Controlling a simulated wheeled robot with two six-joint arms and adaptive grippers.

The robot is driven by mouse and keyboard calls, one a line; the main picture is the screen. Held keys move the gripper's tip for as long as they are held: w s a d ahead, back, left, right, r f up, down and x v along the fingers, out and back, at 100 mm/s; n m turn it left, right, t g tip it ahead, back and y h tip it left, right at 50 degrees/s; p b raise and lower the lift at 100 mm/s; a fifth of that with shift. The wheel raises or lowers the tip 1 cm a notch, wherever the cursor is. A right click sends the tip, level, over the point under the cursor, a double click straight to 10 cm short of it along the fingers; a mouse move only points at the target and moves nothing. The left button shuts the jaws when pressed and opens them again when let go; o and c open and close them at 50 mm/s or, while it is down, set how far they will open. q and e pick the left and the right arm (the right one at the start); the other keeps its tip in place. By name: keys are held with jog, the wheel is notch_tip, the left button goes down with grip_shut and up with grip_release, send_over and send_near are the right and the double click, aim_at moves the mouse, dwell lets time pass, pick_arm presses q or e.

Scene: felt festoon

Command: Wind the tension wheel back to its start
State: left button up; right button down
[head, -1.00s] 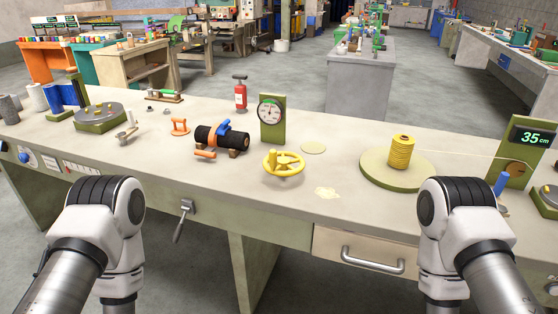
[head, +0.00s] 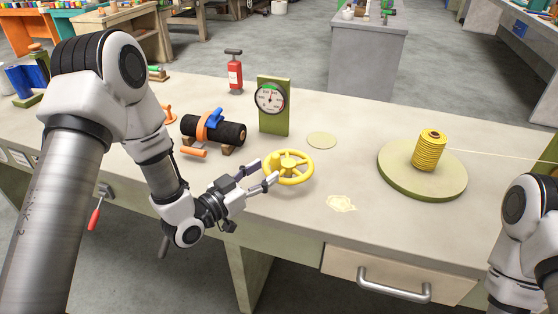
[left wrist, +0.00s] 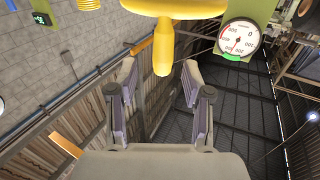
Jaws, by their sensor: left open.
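The yellow tension wheel (head: 288,167) stands near the bench's front edge, left of the pale patch. In the left wrist view its rim and hub (left wrist: 165,7) show at the top, with a yellow knob (left wrist: 162,52) pointing down between my fingers. My left gripper (head: 265,173) is open at the wheel's left side, its fingertips close to the rim. The left wrist view shows the two fingers (left wrist: 160,78) apart, with no grip on the knob. A round dial (head: 270,97) on a green post stands behind the wheel; it also shows in the wrist view (left wrist: 239,38). My right gripper is out of view.
A black roller with an orange band (head: 228,132) lies left of the dial. A yellow spool (head: 429,150) sits on a round green-edged base (head: 391,173) at right, with a thread running right. A flat pale disc (head: 322,140) lies between.

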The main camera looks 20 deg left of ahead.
aim_at(272, 167)
pick_arm(q)
jog(key=x, duration=0.5)
jog(key=shift+w+a+f+p, duration=0.1)
jog(key=shift+a+f+p, duration=0.1)
jog(key=shift+f+p, duration=0.1)
jog(key=shift+d+r, duration=0.1)
jog(key=shift+r, duration=0.05)
grip_shut()
